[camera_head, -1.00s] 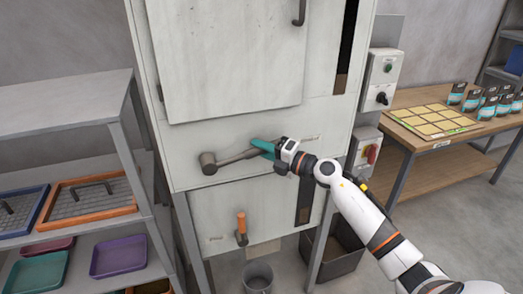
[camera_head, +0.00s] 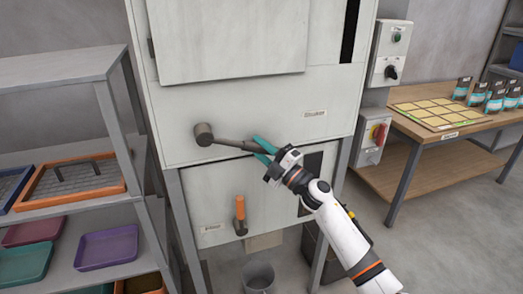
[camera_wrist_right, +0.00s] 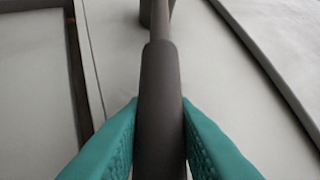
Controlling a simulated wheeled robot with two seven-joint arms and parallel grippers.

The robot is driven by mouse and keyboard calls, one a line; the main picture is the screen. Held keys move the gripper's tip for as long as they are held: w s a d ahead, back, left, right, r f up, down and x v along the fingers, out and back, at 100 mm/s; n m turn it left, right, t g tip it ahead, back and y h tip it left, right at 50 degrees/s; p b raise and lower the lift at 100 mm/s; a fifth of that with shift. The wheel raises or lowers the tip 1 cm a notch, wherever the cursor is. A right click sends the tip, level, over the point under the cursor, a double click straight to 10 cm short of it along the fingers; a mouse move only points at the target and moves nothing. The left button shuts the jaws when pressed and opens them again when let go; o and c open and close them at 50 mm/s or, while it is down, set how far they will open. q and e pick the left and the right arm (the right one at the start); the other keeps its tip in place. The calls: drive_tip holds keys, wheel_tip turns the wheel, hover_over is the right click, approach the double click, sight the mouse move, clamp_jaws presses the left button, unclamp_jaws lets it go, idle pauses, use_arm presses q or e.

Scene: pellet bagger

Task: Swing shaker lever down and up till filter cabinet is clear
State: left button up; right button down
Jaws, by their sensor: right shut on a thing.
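The shaker lever is a grey bar (camera_head: 232,143) on a round hub (camera_head: 204,134) on the front of the pale filter cabinet (camera_head: 250,112). The bar slopes slightly down to the right from the hub. My right gripper (camera_head: 262,146), with teal fingers, is shut on the lever's outer end. In the right wrist view, the dark grip (camera_wrist_right: 158,110) lies between both fingers. A dark upright slot (camera_head: 350,30) at the cabinet's upper right looks black down to its lower end. My left gripper is not in view.
An orange-handled lever (camera_head: 240,212) hangs on the lower panel above a grey bucket (camera_head: 258,276). A shelf with trays (camera_head: 75,180) stands close on the left. Switch boxes (camera_head: 390,54) and a wooden table (camera_head: 440,165) are on the right.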

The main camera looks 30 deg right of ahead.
drive_tip(key=shift+f, duration=0.15)
drive_tip(key=c, duration=1.2)
unclamp_jaws()
drive_tip(key=shift+s, duration=0.1)
drive_tip(key=shift+s+d+f, duration=0.1)
drive_tip(key=shift+s+f, duration=0.1)
drive_tip(key=shift+s, duration=0.1)
drive_tip(key=b+v, duration=0.3)
drive_tip(key=v, duration=0.8)
